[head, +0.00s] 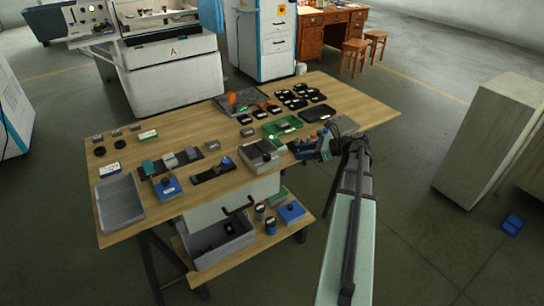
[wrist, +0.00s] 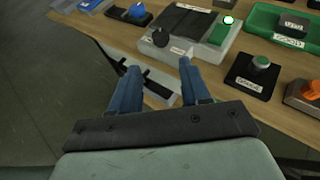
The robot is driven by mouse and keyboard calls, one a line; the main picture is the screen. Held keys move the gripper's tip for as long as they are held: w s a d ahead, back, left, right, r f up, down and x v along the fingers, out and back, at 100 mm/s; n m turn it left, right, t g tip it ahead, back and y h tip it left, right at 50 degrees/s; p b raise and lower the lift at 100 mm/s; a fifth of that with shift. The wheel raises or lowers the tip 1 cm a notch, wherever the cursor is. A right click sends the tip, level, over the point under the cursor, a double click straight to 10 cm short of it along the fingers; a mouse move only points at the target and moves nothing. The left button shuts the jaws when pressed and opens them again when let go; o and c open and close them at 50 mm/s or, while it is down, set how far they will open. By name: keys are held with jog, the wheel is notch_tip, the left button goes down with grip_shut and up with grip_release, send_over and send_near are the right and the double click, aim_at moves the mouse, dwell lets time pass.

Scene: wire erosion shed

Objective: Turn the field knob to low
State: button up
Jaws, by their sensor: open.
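My gripper (wrist: 158,70) is open, with two blue fingers spread and nothing between them. In the head view my gripper (head: 298,150) is at the table's right front edge, beside a grey box (head: 262,158). In the wrist view this grey box (wrist: 205,57) carries a round black knob (wrist: 160,37), a small label, a dark panel and a green part with a lit spot. The black knob is just beyond the fingertips, apart from them. The label beside it is too blurred to read, so I cannot confirm that it is the field knob.
A green-topped knob on a black base (wrist: 258,67) and an orange knob (wrist: 309,89) stand to the right. A green tray (wrist: 262,20) lies behind. The wooden table (head: 220,130) holds several other parts. A lower shelf (head: 290,228) carries a grey bin (head: 222,250).

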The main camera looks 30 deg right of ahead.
aim_at(270, 156)
jog(key=x, duration=1.3)
jog(key=shift+w+f, duration=0.15)
jog(key=shift+c, duration=0.2)
jog(key=c, duration=0.7)
jog(key=shift+w+d+n+g+y, duration=0.2)
jog(key=shift+w+n+g+y, duration=0.1)
jog(key=shift+n+g, duration=0.1)
jog(key=shift+w+d+n+g+y, duration=0.1)
jog(key=shift+n+g+y, duration=0.5)
jog(key=shift+n+y, duration=0.15)
jog(key=shift+n+g+y, duration=0.25)
jog(key=shift+n+g, duration=0.45)
jog(key=shift+n, duration=0.05)
jog(key=shift+n+g+y, duration=0.3)
